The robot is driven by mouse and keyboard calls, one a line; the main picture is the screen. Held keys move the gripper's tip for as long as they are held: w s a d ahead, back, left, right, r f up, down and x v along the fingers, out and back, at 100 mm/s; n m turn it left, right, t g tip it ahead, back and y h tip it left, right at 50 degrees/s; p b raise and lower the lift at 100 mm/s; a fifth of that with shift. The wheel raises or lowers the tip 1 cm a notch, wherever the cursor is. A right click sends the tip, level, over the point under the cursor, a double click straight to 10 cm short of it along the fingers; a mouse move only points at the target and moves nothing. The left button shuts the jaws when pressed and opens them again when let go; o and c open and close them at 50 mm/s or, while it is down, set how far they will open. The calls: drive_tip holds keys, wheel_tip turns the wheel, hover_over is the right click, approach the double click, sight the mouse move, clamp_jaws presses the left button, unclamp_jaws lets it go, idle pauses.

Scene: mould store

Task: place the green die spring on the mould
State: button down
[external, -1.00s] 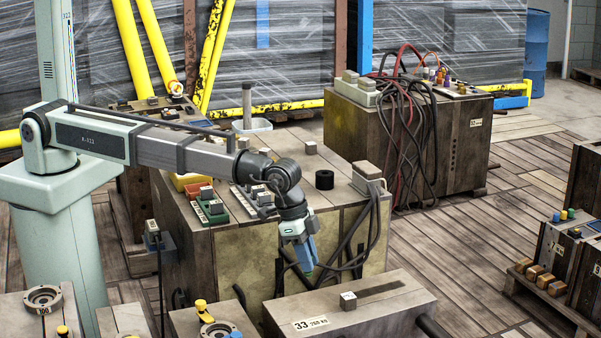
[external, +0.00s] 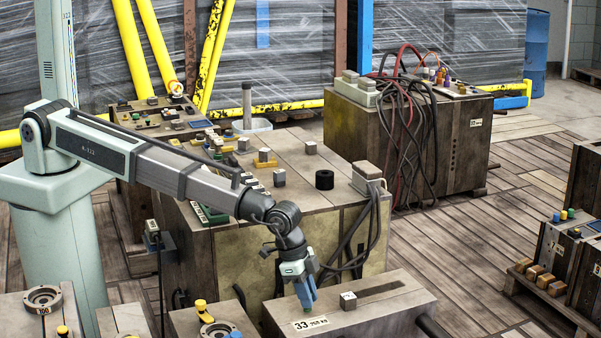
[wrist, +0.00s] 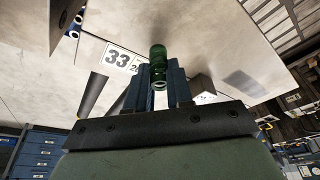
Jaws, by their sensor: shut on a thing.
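The green die spring (wrist: 158,66) shows in the wrist view as a short dark green cylinder between two blue fingers. My gripper (wrist: 158,86) is shut on it, and the spring sticks out past the fingertips. In the external view my gripper (external: 306,300) points down at the near left part of the mould (external: 385,310), a wide block labelled 33. The spring cannot be made out clearly there. Whether it touches the mould's top I cannot tell.
A small grey cube (external: 348,301) stands on the mould, right of my gripper. A dark slot (external: 380,289) lies behind it. The mould's right top is clear.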

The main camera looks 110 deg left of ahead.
drive_tip(key=shift+f, duration=0.2)
drive_tip(key=shift+f, duration=0.15)
drive_tip(key=c, duration=1)
unclamp_jaws()
drive_tip(key=v, duration=1.2)
drive_tip(key=shift+s, duration=0.1)
